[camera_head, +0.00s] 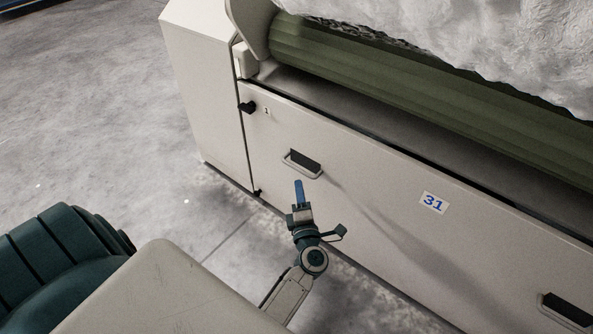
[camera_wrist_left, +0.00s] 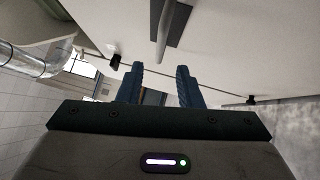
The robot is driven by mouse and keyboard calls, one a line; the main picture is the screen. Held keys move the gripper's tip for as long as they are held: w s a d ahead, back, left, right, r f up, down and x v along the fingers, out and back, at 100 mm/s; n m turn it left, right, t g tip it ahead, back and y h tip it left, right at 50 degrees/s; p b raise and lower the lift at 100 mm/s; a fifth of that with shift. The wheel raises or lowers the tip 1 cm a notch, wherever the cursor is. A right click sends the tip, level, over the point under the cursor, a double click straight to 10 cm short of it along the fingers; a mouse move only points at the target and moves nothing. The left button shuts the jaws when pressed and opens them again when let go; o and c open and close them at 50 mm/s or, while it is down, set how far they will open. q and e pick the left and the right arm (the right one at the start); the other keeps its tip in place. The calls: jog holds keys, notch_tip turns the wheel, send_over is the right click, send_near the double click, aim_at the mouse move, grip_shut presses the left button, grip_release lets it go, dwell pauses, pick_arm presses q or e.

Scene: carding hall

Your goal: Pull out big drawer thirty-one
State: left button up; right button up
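Big drawer thirty-one has a wide pale front (camera_head: 370,190) with a white label (camera_head: 433,203) reading 31 in blue. It looks shut in the machine. One recessed handle (camera_head: 302,163) is near its left end, and another handle (camera_head: 567,311) is at the lower right. My left gripper (camera_head: 299,188) is just below the left handle, apart from it. In the left wrist view, the blue fingers (camera_wrist_left: 160,78) are spread with nothing between them. The handle bar (camera_wrist_left: 164,32) and its dark recess show ahead of them. My right gripper is not in view.
A green ribbed roller (camera_head: 430,90) and white fibre (camera_head: 500,30) lie above the drawer. A pale side cabinet (camera_head: 205,85) stands left of it, with black latches (camera_head: 248,107) at the seam. Grey floor (camera_head: 90,120) is free at the left.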

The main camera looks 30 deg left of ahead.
aim_at(296, 168)
pick_arm(q)
jog(key=b+x, duration=0.1)
jog(key=x, duration=0.7)
jog(key=shift+w+a, duration=0.25)
grip_shut()
